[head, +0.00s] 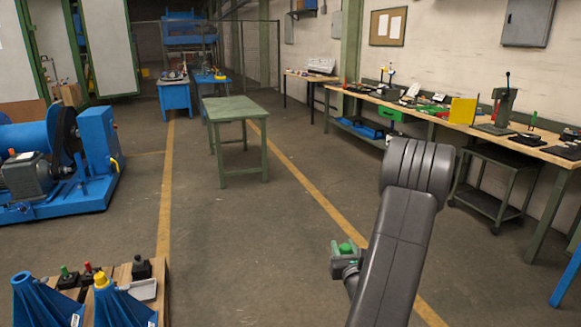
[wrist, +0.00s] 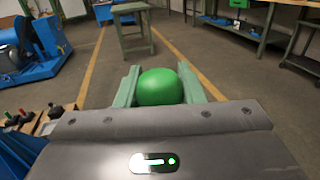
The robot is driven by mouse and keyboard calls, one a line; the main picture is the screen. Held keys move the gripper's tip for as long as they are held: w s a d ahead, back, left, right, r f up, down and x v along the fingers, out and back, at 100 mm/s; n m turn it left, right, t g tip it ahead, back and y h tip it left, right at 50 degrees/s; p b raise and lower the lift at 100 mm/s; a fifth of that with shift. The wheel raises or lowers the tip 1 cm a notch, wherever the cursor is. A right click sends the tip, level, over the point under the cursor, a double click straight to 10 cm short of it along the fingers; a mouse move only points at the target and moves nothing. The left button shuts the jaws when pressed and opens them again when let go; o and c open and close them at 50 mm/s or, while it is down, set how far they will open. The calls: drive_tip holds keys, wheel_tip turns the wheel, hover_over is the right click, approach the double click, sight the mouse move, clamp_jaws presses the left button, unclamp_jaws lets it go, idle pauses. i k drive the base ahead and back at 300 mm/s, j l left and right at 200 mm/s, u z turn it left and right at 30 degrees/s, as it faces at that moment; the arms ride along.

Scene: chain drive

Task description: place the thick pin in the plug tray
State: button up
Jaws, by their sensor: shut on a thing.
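My gripper (head: 345,256) is held out over the floor in the head view, left of my dark arm. It is shut on a pin with a rounded green head (wrist: 160,87), which sits between the two pale green fingers in the wrist view. The green head (head: 346,247) also shows in the head view. The pin's lower part is hidden, so its thickness cannot be told. No tray clearly marked as the plug tray can be made out; a small light grey tray (head: 143,290) lies on the wooden bench at the lower left, far from my gripper.
The wooden bench also holds green-, red- and black-topped pieces (head: 68,277) and blue stands (head: 122,302). A blue machine (head: 98,150) stands at the left. A green table (head: 232,108) stands ahead; a long workbench (head: 440,120) lines the right wall. The floor between is clear.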

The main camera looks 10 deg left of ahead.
sight(140, 295)
drive_tip(key=i+u, duration=0.45)
drive_tip(key=i, duration=0.3)
drive_tip(key=i+l+u, duration=0.15)
drive_tip(key=i+u, duration=0.3)
drive_tip(key=i, duration=0.3)
drive_tip(key=i+u, duration=0.3)
drive_tip(key=i, duration=0.2)
drive_tip(key=i+u, duration=0.25)
drive_tip(key=i, duration=0.2)
drive_tip(key=i+l+u, duration=0.3)
drive_tip(key=i, duration=0.15)
drive_tip(key=i+j+u, duration=0.15)
drive_tip(key=i+u, duration=0.2)
drive_tip(key=i+j+u, duration=0.1)
drive_tip(key=u, duration=0.3)
drive_tip(key=i+l+u, duration=0.1)
drive_tip(key=i+u, duration=0.25)
drive_tip(key=i, duration=0.05)
